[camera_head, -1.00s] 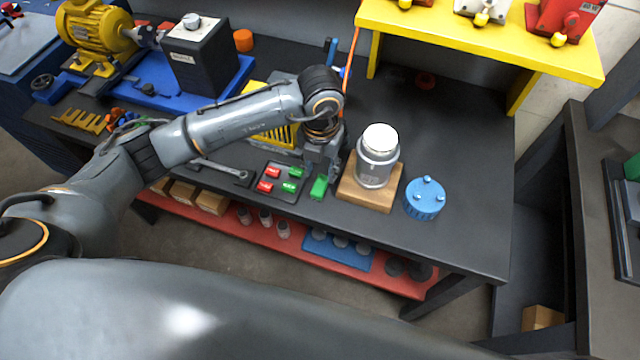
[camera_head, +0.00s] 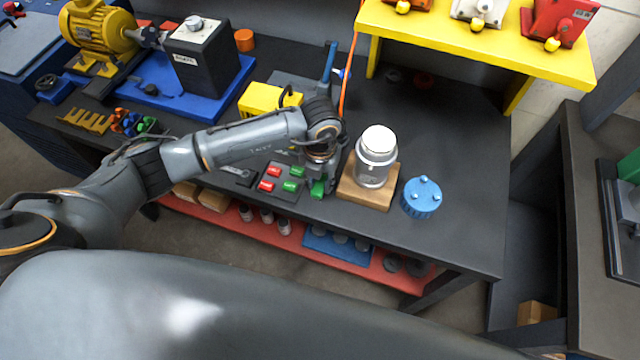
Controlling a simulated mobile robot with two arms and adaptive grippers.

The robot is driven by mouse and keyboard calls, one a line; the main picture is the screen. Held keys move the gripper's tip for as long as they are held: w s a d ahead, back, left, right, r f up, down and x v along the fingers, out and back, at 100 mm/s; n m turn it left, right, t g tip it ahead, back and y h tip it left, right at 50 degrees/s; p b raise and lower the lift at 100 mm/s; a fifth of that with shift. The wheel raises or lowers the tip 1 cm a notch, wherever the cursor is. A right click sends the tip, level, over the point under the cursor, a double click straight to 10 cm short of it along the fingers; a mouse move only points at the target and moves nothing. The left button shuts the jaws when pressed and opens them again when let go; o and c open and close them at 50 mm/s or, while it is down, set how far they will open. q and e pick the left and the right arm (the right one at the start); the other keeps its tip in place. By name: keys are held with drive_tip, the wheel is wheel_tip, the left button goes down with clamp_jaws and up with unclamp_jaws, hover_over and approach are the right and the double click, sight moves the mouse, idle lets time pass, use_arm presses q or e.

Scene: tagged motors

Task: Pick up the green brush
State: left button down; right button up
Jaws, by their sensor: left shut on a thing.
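My left gripper (camera_head: 318,184) points down over the black bench, between a dark tray (camera_head: 281,195) and a wooden block. It is shut on a green brush (camera_head: 318,189), a small green block that shows below and between the fingers. I cannot tell whether the brush still touches the bench. The tray beside it holds small red blocks (camera_head: 267,185) and small green blocks (camera_head: 290,187). My left wrist and forearm hide part of the bench behind them. My right gripper is not in view.
A silver jar with a white lid (camera_head: 376,158) stands on the wooden block (camera_head: 367,198) just right of the gripper. A blue round part (camera_head: 421,199) is further right. A yellow shelf (camera_head: 480,48) overhangs the back. An orange cable (camera_head: 349,70) hangs behind the wrist.

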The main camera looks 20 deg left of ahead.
use_arm(q)
drive_tip(key=shift+r, duration=0.1)
drive_tip(key=shift+r, duration=0.6)
drive_tip(key=s+d+r+b, duration=0.4)
drive_tip(key=s+r, duration=0.7)
drive_tip(key=s, duration=0.2)
drive_tip(key=shift+s+r+b, duration=0.25)
drive_tip(key=shift+r+b, duration=0.05)
drive_tip(key=shift+b, duration=0.05)
